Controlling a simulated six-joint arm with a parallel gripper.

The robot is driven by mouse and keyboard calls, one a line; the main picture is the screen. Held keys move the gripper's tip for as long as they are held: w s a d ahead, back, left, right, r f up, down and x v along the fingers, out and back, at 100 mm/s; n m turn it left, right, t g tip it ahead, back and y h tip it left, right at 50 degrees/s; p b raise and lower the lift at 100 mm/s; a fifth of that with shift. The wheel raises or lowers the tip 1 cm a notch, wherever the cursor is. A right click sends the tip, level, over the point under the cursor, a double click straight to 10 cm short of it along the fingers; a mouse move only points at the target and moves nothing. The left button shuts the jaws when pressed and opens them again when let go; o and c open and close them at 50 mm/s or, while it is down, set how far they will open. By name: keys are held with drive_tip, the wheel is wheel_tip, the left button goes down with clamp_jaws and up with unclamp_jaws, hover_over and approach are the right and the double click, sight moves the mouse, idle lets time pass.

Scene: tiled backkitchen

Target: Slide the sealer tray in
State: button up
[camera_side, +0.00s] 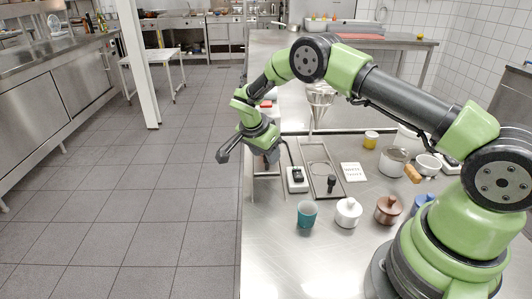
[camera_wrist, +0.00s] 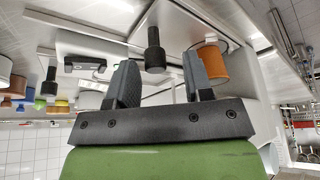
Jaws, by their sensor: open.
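In the side view, a flat metal tray (camera_side: 321,165) with a round ring in it lies on the steel counter. A black knob (camera_side: 331,182) stands upright at its near end. It appears to be the sealer tray. My gripper (camera_side: 250,156) is to the left of the tray, above the counter's left edge, apart from it. In the wrist view my gripper (camera_wrist: 160,82) is open, with nothing between its fingers. Beyond the fingers I see a black upright knob (camera_wrist: 153,50); I cannot tell whether it belongs to that tray.
A white block (camera_side: 297,185) with a black top stands left of the tray. A teal cup (camera_side: 307,213), a white lidded pot (camera_side: 348,212) and a brown lidded pot (camera_side: 388,209) stand in front. A sign card (camera_side: 354,172) is at right. An orange cylinder (camera_wrist: 212,62) shows near my right-hand finger.

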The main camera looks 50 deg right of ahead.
drive_tip(key=v, duration=0.9)
drive_tip(key=shift+r, duration=0.2)
drive_tip(key=s+a+r+n+t+y, duration=0.25)
drive_tip(key=s+r, duration=0.25)
drive_tip(key=r, duration=0.3)
drive_tip(key=s+a+r+n+t+y, duration=0.1)
drive_tip(key=s+r+n, duration=0.35)
drive_tip(key=r, duration=0.35)
drive_tip(key=s+a+r+n+t+y, duration=0.1)
drive_tip(key=s+n+t, duration=0.1)
drive_tip(key=s, duration=0.7)
drive_tip(key=s+a+r+n+t+y, duration=0.1)
drive_tip(key=s+a+n+y, duration=0.1)
drive_tip(key=s+n, duration=0.3)
drive_tip(key=s, duration=0.4)
drive_tip(key=shift+a+r+t, duration=0.15)
drive_tip(key=shift+a+t, duration=0.15)
drive_tip(key=shift+t, duration=0.05)
